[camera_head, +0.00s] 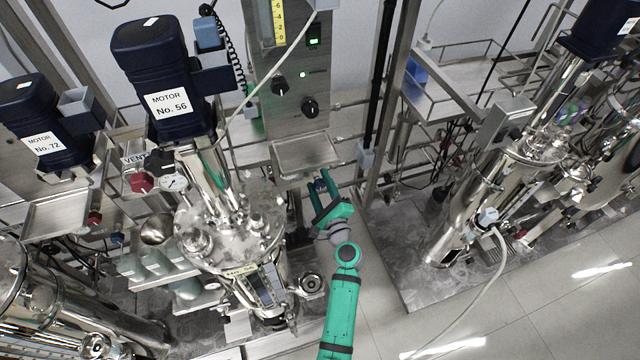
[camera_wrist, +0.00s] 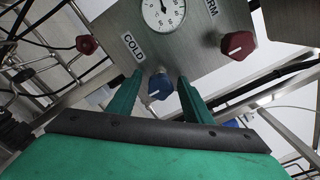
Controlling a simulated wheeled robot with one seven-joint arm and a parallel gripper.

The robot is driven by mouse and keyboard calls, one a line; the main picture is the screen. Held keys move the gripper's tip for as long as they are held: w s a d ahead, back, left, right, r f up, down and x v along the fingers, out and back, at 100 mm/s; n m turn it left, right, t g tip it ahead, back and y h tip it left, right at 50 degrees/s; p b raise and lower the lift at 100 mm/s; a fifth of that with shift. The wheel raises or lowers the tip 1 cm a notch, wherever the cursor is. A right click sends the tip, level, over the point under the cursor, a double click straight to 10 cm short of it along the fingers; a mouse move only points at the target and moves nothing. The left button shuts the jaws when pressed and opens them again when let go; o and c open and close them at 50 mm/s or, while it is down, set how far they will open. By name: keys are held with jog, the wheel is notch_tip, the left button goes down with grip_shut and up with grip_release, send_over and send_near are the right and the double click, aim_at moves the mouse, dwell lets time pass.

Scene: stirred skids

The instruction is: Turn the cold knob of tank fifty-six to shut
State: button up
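The cold knob (camera_wrist: 160,88) is a blue knob with a pale line on its face, below the COLD label (camera_wrist: 133,47) on a metal panel in the wrist view. My gripper (camera_wrist: 161,77) is open, with one green finger on each side of the blue knob. I cannot tell whether the fingers touch it. In the head view my gripper (camera_head: 322,184) is low, right of the tank (camera_head: 228,235) under the motor labelled No. 56 (camera_head: 165,90). The knob cannot be made out there.
A round gauge (camera_wrist: 163,14) sits above the blue knob, and a red knob (camera_wrist: 238,45) is to its right on the same panel. A metal tray (camera_head: 300,153) is just above my gripper in the head view.

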jog(key=shift+s, duration=0.15)
jog(key=v, duration=1)
jog(key=shift+s, duration=0.3)
